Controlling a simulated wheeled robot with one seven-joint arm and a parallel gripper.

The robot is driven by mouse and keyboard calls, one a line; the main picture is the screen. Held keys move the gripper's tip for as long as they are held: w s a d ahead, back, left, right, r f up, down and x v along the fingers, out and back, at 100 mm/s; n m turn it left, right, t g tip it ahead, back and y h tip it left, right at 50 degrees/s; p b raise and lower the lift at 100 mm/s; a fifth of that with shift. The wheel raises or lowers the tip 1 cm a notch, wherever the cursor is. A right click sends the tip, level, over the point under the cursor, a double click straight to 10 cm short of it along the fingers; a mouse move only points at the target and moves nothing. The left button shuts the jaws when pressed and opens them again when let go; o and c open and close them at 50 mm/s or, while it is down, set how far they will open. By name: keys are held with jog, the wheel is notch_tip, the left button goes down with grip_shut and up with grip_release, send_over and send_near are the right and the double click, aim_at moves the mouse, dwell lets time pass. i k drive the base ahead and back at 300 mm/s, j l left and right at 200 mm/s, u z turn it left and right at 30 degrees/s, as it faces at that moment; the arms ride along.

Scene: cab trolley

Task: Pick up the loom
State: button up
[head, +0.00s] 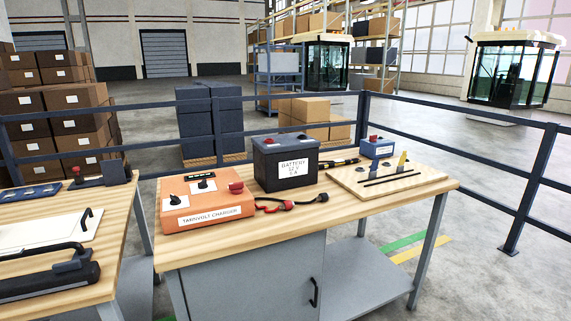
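No item is labelled as the loom, and I cannot tell for sure which one it is. A short dark cable-like piece (340,162) lies on the right bench between the battery and the wooden board. A red and black lead (290,204) with dark ends lies in front of the battery, beside the orange charger. My gripper is not in view.
The right bench (260,235) holds the orange charger (205,203), dark battery (286,162), small blue box (377,148) and slotted wooden board (388,180). The left bench (115,215) holds a white panel (50,233) and black-handled equipment (50,285). A railing (440,146) runs behind.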

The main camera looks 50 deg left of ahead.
aim_at(353, 161)
jog(key=u, duration=1.4)
jog(key=i+l+u, duration=0.15)
jog(key=i+l, duration=0.15)
jog(key=i+l+u, duration=0.15)
jog(key=i+l, duration=0.15)
jog(key=i, duration=0.25)
jog(key=i+l+u, duration=0.1)
jog(key=i+l, duration=0.25)
jog(key=i+l+u, duration=0.15)
jog(key=i+l, duration=0.25)
jog(key=i+l+u, duration=0.15)
jog(key=i+l, duration=0.2)
jog(key=l, duration=0.15)
jog(key=i+l+u, duration=0.15)
jog(key=i+l, duration=0.2)
jog(key=i+l+u, duration=0.1)
jog(key=i+l, duration=0.2)
jog(key=l, duration=0.35)
jog(key=i+l+u, duration=0.15)
jog(key=l, duration=0.35)
jog(key=i, duration=0.1)
